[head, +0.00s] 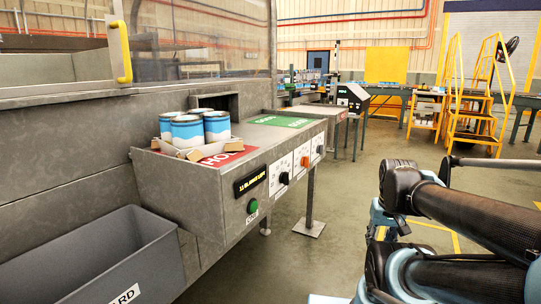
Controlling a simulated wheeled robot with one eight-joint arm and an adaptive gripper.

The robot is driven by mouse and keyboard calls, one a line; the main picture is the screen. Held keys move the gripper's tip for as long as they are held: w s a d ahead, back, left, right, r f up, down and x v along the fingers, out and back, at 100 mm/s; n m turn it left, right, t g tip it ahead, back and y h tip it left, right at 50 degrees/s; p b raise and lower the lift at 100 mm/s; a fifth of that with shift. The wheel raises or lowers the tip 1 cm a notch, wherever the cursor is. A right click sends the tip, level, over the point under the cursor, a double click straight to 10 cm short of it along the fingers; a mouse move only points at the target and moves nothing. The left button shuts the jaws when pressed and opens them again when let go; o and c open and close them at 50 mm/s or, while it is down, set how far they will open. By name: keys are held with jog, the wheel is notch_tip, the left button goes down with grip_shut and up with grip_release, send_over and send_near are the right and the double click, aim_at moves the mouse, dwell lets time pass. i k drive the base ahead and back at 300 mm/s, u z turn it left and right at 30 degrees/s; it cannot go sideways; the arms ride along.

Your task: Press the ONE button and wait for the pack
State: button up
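A green round button (253,206) sits on the front panel of the grey metal bench (210,210). A small white label is under it, too small to read surely. Above it a dark display (250,182) shows yellow text that seems to read "11 blanks left". A pack, an open cardboard tray (190,153) with blue and white cans (187,131), rests on the bench's left end, over a red area (222,159) with partly hidden lettering. Parts of my arm fill the lower right, apart from the bench; my gripper's fingers are not seen.
White panels with controls (284,178) line the bench front, right of the button. A green area (282,121) lies behind the pack, near a dark opening. A grey bin (100,260) stands at lower left. Yellow steps (475,110) stand behind. Floor right of the bench is clear.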

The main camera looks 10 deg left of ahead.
aim_at(255, 205)
jog(key=k, duration=0.85)
jog(key=u, duration=0.55)
jog(key=i, duration=1)
